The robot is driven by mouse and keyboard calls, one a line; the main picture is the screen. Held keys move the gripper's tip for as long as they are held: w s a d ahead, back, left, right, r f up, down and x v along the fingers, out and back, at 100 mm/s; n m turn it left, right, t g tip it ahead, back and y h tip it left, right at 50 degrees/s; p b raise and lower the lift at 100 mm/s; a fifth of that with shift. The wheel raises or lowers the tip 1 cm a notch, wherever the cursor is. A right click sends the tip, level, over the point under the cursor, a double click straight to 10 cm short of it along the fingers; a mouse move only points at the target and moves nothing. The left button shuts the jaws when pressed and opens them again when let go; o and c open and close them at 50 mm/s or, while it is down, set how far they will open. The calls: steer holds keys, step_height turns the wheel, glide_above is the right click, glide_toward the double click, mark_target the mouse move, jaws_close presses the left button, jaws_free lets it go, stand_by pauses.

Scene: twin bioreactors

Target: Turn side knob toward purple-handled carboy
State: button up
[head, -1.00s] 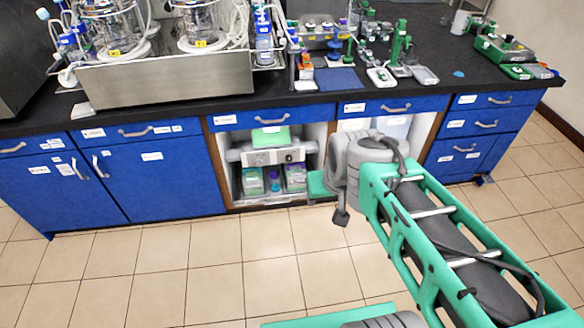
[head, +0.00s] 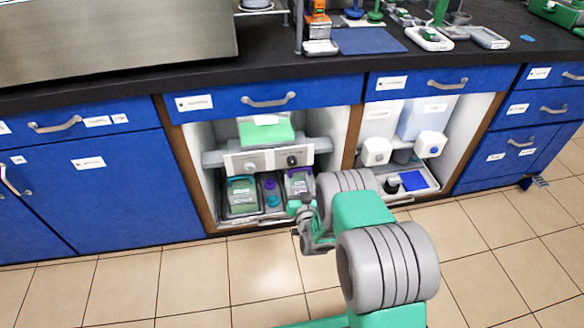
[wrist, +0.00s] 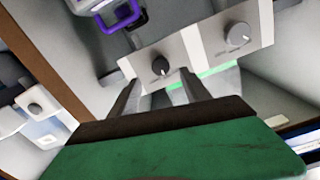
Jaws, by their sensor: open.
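A pale panel (head: 268,159) in the open cabinet bay carries a light grey knob (head: 250,166) on the left and a dark knob (head: 292,161) on the right. In the wrist view, the dark knob (wrist: 160,67) lies just beyond and between my fingertips, and the light knob (wrist: 238,35) is to the right. My gripper (wrist: 160,86) is open and empty; contact with the knob does not show. The purple-handled carboy (head: 299,182) stands below the panel's right end, partly hidden by my arm. Its purple handle (wrist: 121,18) shows at the wrist view's top.
A second carboy (head: 242,196) with a dark handle stands below the panel's left end. Small purple and teal caps (head: 271,190) sit between the carboys. The brown divider (head: 354,135) is close to my arm.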

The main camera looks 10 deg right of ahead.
mark_target(292, 164)
steer(key=w+b, duration=0.2)
steer(key=w, duration=0.5)
steer(key=shift+f, duration=0.15)
steer(key=shift+w, duration=0.15)
steer(key=shift+r, duration=0.25)
jaws_close()
steer(key=shift+a, duration=0.15)
